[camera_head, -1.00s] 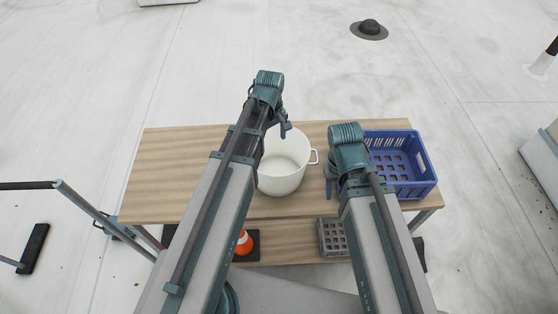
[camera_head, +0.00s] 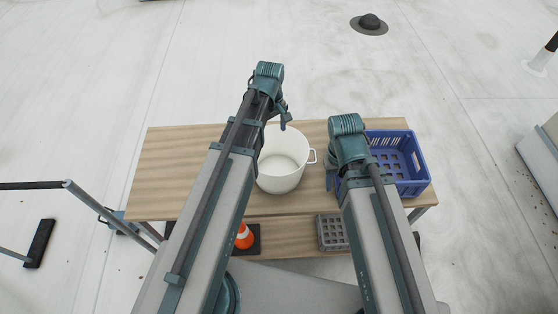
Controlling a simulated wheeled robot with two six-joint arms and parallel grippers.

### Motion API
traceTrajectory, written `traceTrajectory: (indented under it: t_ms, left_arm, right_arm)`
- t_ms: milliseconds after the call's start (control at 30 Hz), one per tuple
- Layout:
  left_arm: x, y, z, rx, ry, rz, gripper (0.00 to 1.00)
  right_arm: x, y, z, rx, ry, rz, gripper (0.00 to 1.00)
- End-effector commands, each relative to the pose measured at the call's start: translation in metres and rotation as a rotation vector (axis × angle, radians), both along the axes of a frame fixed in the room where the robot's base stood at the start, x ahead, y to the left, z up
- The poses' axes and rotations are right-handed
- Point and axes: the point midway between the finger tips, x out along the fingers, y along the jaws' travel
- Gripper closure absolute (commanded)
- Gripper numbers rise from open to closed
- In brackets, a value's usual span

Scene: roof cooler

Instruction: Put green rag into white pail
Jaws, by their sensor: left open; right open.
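The white pail (camera_head: 283,172) stands upright on the wooden table, with a handle showing on its right side. The part of its inside that I can see is bare. I see no green rag in view; the pail's left edge is partly hidden by my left arm. My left gripper (camera_head: 285,120) is open and above the pail's far rim, apart from it. My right gripper (camera_head: 328,180) is open, mostly hidden by its own wrist, just right of the pail and left of the blue crate.
A blue crate (camera_head: 424,172) sits at the table's right end. The wooden table (camera_head: 175,165) is clear on the left. A lower shelf holds an orange and white cone (camera_head: 244,238) and a grey crate (camera_head: 331,233). A roof vent (camera_head: 369,24) stands far behind.

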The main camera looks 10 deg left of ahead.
Motion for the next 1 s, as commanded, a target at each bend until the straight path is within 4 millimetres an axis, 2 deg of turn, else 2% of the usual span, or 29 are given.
traceTrajectory:
  t_ms: [700, 833, 1000]
  left_arm:
    - [0.0, 0.0, 0.108, 0.0, 0.0, 0.0, 0.0]
    - [0.0, 0.0, 0.123, 0.0, 0.0, 0.0, 0.0]
    - [0.0, 0.0, 0.131, 0.0, 0.0, 0.0, 0.0]
  right_arm:
    - [-0.001, 0.0, 0.108, 0.001, 0.003, -0.006, 0.5]
    - [-0.001, 0.0, 0.123, 0.001, 0.003, -0.008, 0.5]
    - [-0.001, 0.0, 0.131, 0.001, 0.004, -0.011, 0.5]
